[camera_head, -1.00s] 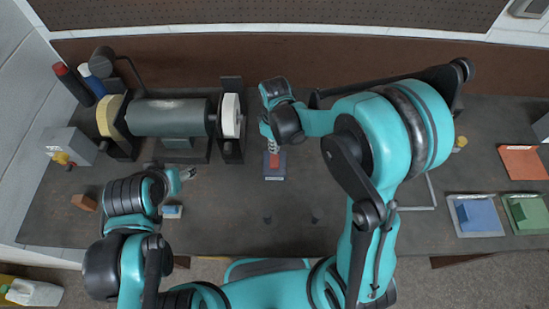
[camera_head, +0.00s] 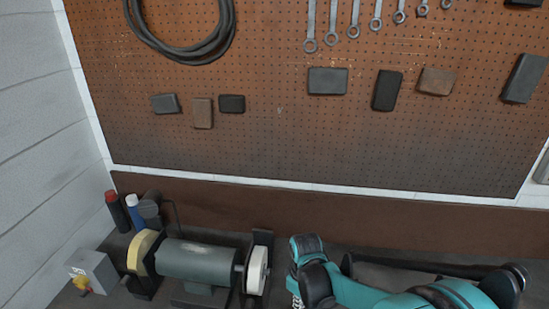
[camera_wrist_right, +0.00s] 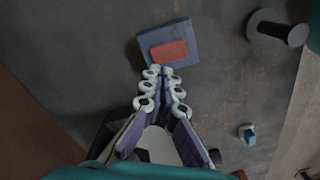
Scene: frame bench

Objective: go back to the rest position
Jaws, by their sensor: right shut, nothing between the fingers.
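My right gripper (camera_wrist_right: 160,73) shows in the right wrist view with its two fingers shut together and nothing between them. Its tips point at a blue-grey block (camera_wrist_right: 150,42) with a red-orange piece (camera_wrist_right: 168,51) on it, lying just beyond the tips on the dark bench top. I cannot tell the height gap. In the head view my right arm (camera_head: 370,293) reaches in at the bottom, and its fingers are mostly cut off by the lower edge. My left arm and gripper are outside both views.
A grinder (camera_head: 195,260) with a white wheel (camera_head: 257,270) stands left of my right arm. A switch box (camera_head: 95,270) and two bottles are at the left wall. A pegboard (camera_head: 290,130) with tools rises behind. A dark round peg (camera_wrist_right: 272,27) and a small blue-white block (camera_wrist_right: 247,133) are on the bench.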

